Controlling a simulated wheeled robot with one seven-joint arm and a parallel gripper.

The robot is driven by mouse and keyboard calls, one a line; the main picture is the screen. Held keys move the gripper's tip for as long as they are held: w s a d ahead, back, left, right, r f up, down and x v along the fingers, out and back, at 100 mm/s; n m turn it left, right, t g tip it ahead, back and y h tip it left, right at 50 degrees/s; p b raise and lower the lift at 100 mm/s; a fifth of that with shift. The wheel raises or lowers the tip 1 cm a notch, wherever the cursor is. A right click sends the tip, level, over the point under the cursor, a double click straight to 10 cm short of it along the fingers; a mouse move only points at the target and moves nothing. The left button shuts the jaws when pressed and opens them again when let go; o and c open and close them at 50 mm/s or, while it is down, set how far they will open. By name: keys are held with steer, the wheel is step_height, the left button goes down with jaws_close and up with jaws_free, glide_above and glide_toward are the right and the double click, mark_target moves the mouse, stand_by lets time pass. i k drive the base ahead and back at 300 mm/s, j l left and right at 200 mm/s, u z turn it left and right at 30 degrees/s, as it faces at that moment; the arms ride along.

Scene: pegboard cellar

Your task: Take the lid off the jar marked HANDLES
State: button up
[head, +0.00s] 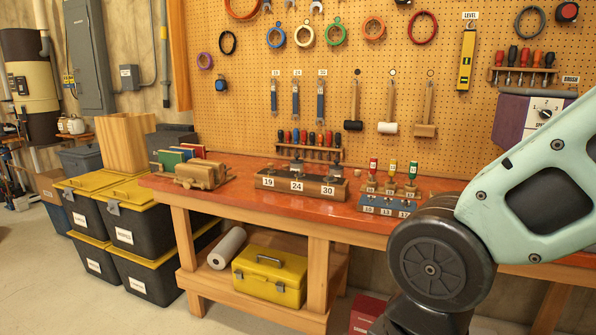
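I cannot make out a jar marked HANDLES or its lid in the head view. The orange-topped workbench (228,207) stands against the pegboard wall. My large pale green and black arm covers the bench's right part, so anything standing behind it is hidden. My gripper is outside the picture, so its state does not show.
A yellow toolbox (269,276) sits on the lower shelf. Yellow-lidded bins (136,226) stand left; open floor lies in front.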

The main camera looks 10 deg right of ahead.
mark_target(296, 161)
steer(key=i+j, duration=0.25)
steer(key=i, duration=0.2)
steer(key=i+j, duration=0.25)
steer(key=i, duration=0.2)
steer(key=i+j, duration=0.3)
steer(key=i, duration=0.15)
